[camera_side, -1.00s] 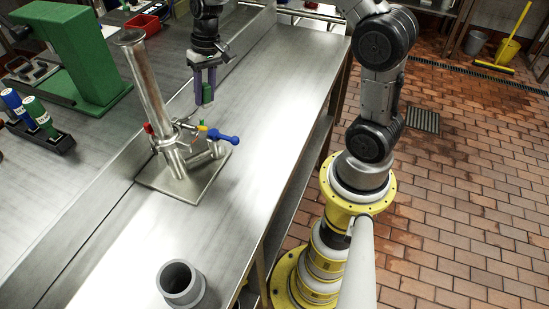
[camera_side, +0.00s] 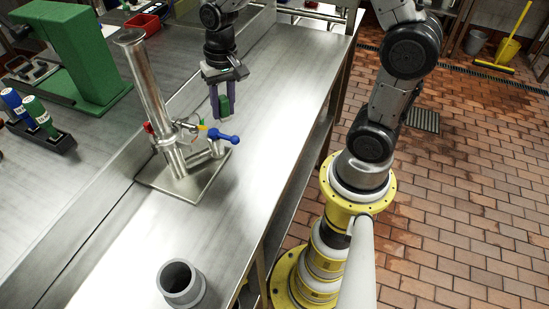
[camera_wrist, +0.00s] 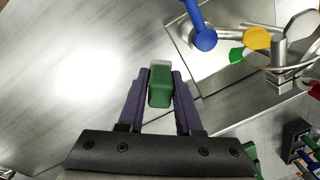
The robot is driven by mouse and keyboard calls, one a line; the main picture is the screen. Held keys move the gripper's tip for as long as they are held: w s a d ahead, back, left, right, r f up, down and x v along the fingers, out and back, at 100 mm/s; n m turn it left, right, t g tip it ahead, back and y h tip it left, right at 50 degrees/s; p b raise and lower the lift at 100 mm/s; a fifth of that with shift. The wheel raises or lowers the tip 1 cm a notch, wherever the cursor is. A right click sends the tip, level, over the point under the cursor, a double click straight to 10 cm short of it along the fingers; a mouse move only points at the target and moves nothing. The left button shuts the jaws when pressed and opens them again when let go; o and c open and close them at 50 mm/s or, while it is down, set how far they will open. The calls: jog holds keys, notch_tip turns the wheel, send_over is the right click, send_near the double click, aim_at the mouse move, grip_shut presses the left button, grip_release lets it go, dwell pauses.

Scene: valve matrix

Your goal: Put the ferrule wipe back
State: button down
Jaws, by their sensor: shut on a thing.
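My gripper (camera_side: 221,112) has purple fingers pointing down and is shut on a small green piece with a pale tip, which I take as the ferrule wipe (camera_side: 225,105). It is held above the steel bench, behind and right of the valve stand. In the wrist view the wipe (camera_wrist: 160,86) sits between both fingers (camera_wrist: 159,80), its pale end outward. A black rack (camera_side: 58,146) at the left holds a blue and a green labelled cylinder (camera_side: 39,115). Whether the rack has a free slot is not clear.
A steel valve stand (camera_side: 187,184) with an upright pipe (camera_side: 148,85) and a blue-handled lever (camera_side: 222,136) stands close to my gripper. A grey cup (camera_side: 181,280) is at the bench front. A green press (camera_side: 75,60) stands at the left. The bench right of the stand is clear.

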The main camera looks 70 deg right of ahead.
aim_at(274, 159)
jog(key=s+m, duration=0.3)
jog(key=s, duration=0.1)
jog(key=s+a+f+m, duration=0.1)
jog(key=s+m, duration=0.3)
jog(key=s, duration=0.1)
jog(key=s+a+m, duration=0.1)
jog(key=s+m, duration=0.2)
jog(key=s, duration=0.2)
jog(key=shift+s+a+f+m+g+h, duration=0.2)
jog(key=shift+f+m+g+h, duration=0.1)
jog(key=shift+f+m+h, duration=0.1)
jog(key=shift+w+f, duration=0.15)
jog(key=shift+f, duration=2.3)
jog(key=shift+f, duration=0.1)
jog(key=c, duration=0.6)
grip_release()
